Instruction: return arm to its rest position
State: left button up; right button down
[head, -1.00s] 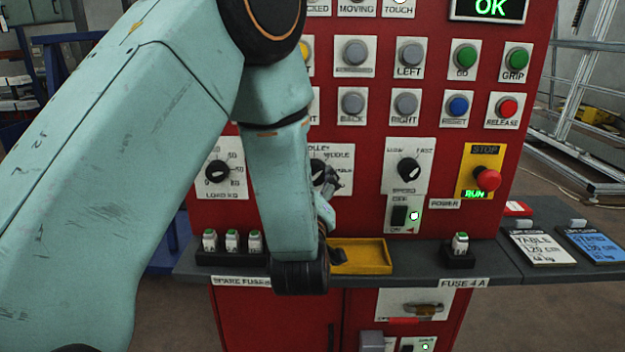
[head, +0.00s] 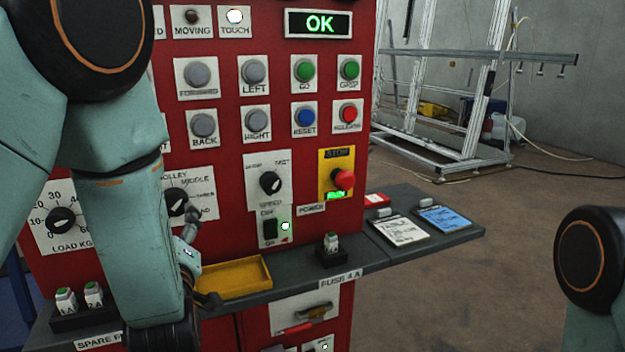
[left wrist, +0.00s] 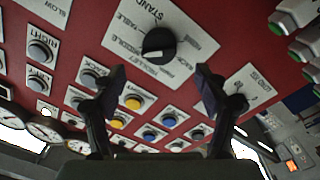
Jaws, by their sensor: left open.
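My left arm comes down from the upper left in the head view and covers part of the red control panel (head: 225,155). My left gripper (head: 200,264) is in front of the panel, beside the yellow tray and below the trolley knob (head: 176,201); the arm partly hides it. In the left wrist view my left gripper (left wrist: 157,80) is open, with nothing between its fingers. The trolley knob (left wrist: 159,44) shows beyond the fingertips, apart from them. A part of my right arm shows at the head view's right edge, but its gripper does not.
A grey shelf (head: 285,284) juts out below the panel, bearing the yellow tray (head: 232,278), a single fuse (head: 331,243) and spare fuses at left. The red stop button (head: 344,179) is at right.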

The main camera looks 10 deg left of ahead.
pick_arm(q)
jog(key=s+d+f+m+g+h, duration=0.3)
jog(key=s+f+m+g, duration=0.15)
jog(key=f, duration=0.55)
jog(key=s+d+f+m+g+h, duration=0.3)
jog(key=f+m+h, duration=0.15)
jog(key=f, duration=0.55)
jog(key=s+d+f+m+g, duration=0.1)
jog(key=s+f+g, duration=0.1)
jog(key=s+f, duration=0.3)
jog(key=s+d+f+m+g+h, duration=0.1)
jog(key=s+f+g, duration=0.2)
jog(key=s, duration=0.9)
jog(key=s+d+f+m+g, duration=0.1)
jog(key=s+f+g, duration=0.2)
jog(key=s+f, duration=0.5)
jog(key=shift+s+d+m, duration=0.25)
jog(key=shift+s+m, duration=0.15)
jog(key=shift+s, duration=0.15)
